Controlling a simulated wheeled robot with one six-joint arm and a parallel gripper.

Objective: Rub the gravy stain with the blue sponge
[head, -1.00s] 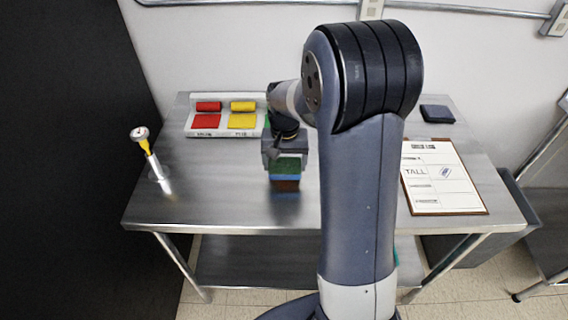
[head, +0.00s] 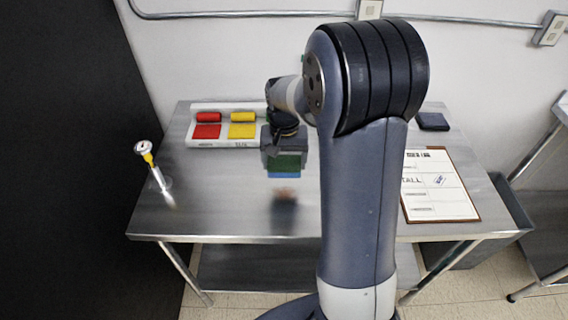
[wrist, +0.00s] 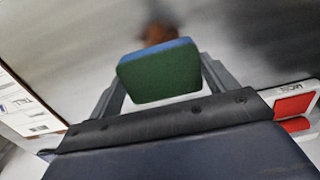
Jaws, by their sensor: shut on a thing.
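The blue sponge (head: 284,175) has a green upper layer and a blue lower one. My gripper (head: 285,152) is shut on it, with its blue side facing down toward the table. In the wrist view the sponge (wrist: 160,72) sits between the two fingers. The gravy stain (head: 286,192) is a faint, blurred brown patch on the steel table (head: 225,212), just in front of the sponge. The stain (wrist: 158,30) also shows beyond the sponge in the wrist view, partly covered by it. The sponge appears to be above the table, apart from it.
A white tray (head: 225,144) with red and yellow blocks and squares stands at the back left. A dial thermometer (head: 152,165) stands at the left edge. A clipboard (head: 437,186) and a dark folded cloth (head: 432,121) lie right of my arm. The front left is clear.

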